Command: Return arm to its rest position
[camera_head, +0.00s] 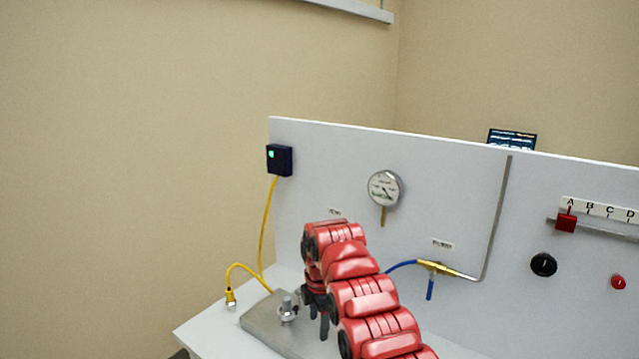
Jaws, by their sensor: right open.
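My right arm, red and segmented, comes in from the bottom and bends over the bench. Its dark gripper (317,318) points down beside a metal fitting (288,308) on a grey plate (262,322). The gripper is open, and I see nothing between its fingers, though the arm partly hides them. The fitting stands upright on the plate, just left of the fingers. My left gripper is not in view.
A white panel (450,190) stands behind the arm, with a gauge (384,188), a black knob (543,265), a red slider (565,223) and a brass valve (438,267) with a blue handle. A yellow cable (265,225) hangs from a black box (279,160); its plug (231,299) lies left.

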